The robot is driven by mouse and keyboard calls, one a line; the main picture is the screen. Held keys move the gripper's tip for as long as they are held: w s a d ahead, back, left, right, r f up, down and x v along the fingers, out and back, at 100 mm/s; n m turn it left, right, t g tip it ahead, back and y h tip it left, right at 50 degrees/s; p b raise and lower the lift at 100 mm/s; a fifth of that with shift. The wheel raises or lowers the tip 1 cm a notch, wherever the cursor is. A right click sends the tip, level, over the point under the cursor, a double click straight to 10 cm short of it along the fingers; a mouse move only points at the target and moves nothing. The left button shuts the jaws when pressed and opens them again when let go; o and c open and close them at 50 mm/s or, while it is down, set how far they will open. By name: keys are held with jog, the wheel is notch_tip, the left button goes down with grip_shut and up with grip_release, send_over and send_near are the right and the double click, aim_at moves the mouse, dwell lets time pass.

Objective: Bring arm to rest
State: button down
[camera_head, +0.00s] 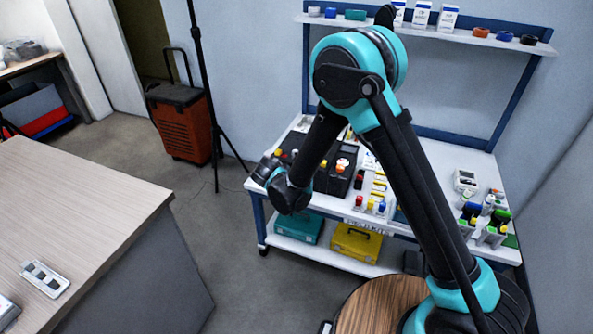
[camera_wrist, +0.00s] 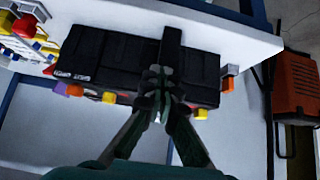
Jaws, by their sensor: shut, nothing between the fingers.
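My arm, teal and black, rises from the lower right in the head view and bends over at its elbow in front of the bench. Its end hangs down at the left end of the white bench (camera_head: 437,160). My gripper (camera_wrist: 160,74) shows in the wrist view with its fingers together and nothing between them. Behind the fingers is a black case (camera_wrist: 105,50) with coloured pieces along its edge. The gripper appears apart from the case, though the gap is hard to judge. In the head view the fingertips are hard to make out.
The bench holds small coloured-cap items (camera_head: 370,205) and a white meter (camera_head: 466,181). A teal box (camera_head: 298,226) and a yellow box (camera_head: 355,243) sit on its lower shelf. A tripod pole (camera_head: 207,90) and an orange wheeled case (camera_head: 184,125) stand left. Open floor lies before the bench.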

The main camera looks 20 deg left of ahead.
jog(key=w+d+r+g, duration=0.1)
jog(key=d+r, duration=0.3)
jog(key=d, duration=0.6)
jog(key=w+d+r+g+h, duration=0.1)
jog(key=d+r, duration=0.2)
jog(key=d, duration=0.7)
jog(key=w+d+r+g, duration=0.15)
jog(key=d+r, duration=0.25)
jog(key=d, duration=0.6)
jog(key=s+d+y, duration=0.1)
jog(key=s+d, duration=1.6)
jog(key=d, duration=0.3)
jog(key=shift+d+r+g, duration=0.3)
jog(key=shift+d+g, duration=0.05)
jog(key=shift+g, duration=0.1)
jog(key=shift+w, duration=0.1)
